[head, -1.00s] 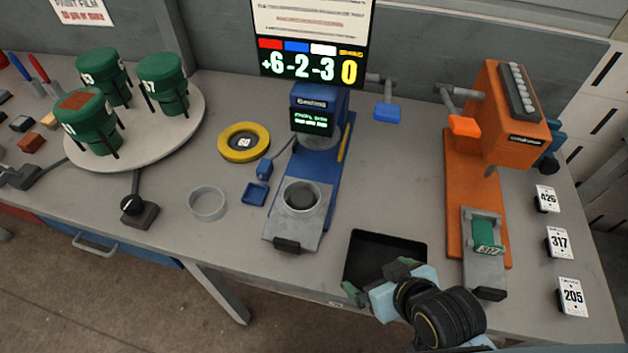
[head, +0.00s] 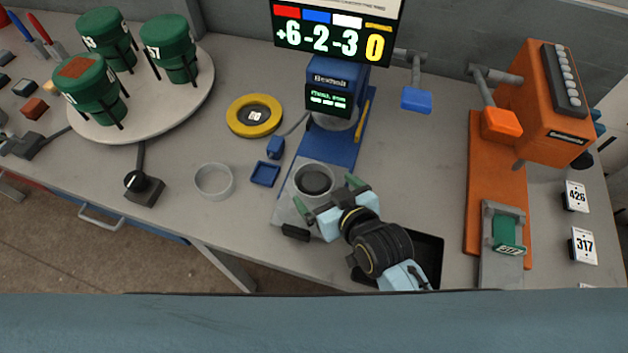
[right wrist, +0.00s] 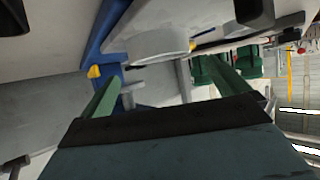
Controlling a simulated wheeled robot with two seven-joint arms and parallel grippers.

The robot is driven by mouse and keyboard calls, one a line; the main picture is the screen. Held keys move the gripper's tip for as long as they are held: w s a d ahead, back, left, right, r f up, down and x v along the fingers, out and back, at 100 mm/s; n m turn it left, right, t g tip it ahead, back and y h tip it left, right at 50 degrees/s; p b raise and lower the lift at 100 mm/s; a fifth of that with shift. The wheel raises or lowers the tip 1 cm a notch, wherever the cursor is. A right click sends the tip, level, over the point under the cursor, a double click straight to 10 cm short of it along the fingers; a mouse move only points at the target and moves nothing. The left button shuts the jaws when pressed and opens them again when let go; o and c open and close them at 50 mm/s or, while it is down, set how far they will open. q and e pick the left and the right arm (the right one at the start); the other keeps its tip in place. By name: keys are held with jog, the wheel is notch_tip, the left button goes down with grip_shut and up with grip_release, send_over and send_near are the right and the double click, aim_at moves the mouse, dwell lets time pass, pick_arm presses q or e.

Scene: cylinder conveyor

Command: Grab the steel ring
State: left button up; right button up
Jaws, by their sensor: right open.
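A pale grey metal ring (head: 214,181) lies flat on the bench, left of the blue machine (head: 336,135). A second round grey rim (head: 314,180) with a dark centre sits on that machine's front plate. My right gripper (head: 330,197) is open and empty, its green fingers spread at the front right of that rim. I cannot tell whether they touch it. The loose ring is apart from the gripper, farther left. In the right wrist view, the open fingers (right wrist: 162,88) show below a pale rounded part that I cannot identify surely. My left gripper is not in view.
A yellow ring (head: 255,116) and a small blue tray (head: 265,173) lie left of the blue machine. A dark tray (head: 430,265) lies under my right arm. An orange press (head: 550,100) stands at right.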

aim_at(312, 177)
jog(key=shift+x, duration=2.65)
jog(key=shift+c, duration=0.4)
jog(key=c, duration=0.9)
